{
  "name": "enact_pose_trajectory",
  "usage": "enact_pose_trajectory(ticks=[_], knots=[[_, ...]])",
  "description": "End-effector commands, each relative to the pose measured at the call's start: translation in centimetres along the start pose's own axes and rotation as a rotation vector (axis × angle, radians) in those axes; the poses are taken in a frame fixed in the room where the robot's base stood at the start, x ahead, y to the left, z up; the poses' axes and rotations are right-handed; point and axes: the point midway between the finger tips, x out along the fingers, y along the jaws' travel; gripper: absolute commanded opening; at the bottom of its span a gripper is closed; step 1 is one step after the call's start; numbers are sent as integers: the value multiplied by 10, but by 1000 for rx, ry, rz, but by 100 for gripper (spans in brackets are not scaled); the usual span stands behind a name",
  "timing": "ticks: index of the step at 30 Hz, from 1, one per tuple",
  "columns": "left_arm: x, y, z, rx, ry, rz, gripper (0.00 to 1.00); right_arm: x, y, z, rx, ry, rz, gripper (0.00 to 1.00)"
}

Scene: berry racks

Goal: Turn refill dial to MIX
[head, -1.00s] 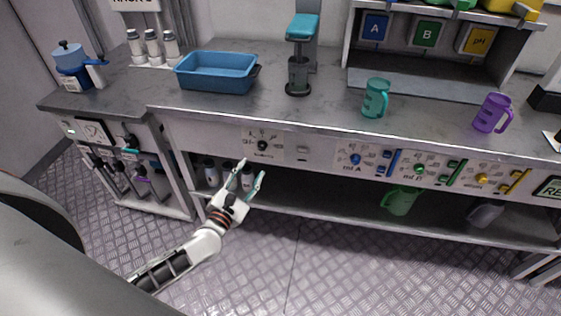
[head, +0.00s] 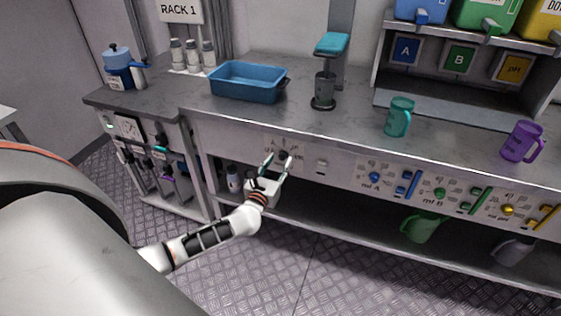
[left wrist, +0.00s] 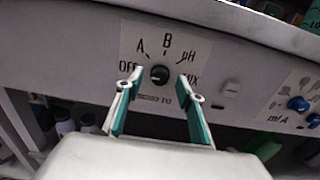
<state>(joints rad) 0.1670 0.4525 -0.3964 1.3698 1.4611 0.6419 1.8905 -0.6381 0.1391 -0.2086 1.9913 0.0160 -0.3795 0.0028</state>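The refill dial is a small round black knob (left wrist: 159,74) on the pale front panel under the counter. Labels OFF, A, B, pH and a partly covered MIX are spread in an arc around it. Its pointer is too small to read. In the head view the dial (head: 283,155) shows close to my left gripper's fingertips. My left gripper (head: 279,162) is open, with one teal-padded finger on each side of the dial in the left wrist view (left wrist: 159,88). I cannot tell whether the fingers touch it. My right gripper is out of view.
A small pale switch (head: 321,166) is right of the dial, followed by blue, green and yellow knobs. On the counter (head: 350,128) stand a blue tray (head: 245,92), a teal-topped dispenser (head: 323,90), a teal mug (head: 398,117) and a purple mug (head: 521,141). A green jug (head: 422,227) is on the lower shelf.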

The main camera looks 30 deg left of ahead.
Motion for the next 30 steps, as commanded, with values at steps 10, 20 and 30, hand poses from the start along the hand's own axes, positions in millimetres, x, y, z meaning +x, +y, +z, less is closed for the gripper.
enact_pose_trajectory(ticks=[10,20,30], knots=[[14,0,0,2,1,-1,38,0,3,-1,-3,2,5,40],[14,0,0,2,1,-1,0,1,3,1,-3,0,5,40],[14,0,1,45,0,0,0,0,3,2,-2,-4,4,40]])
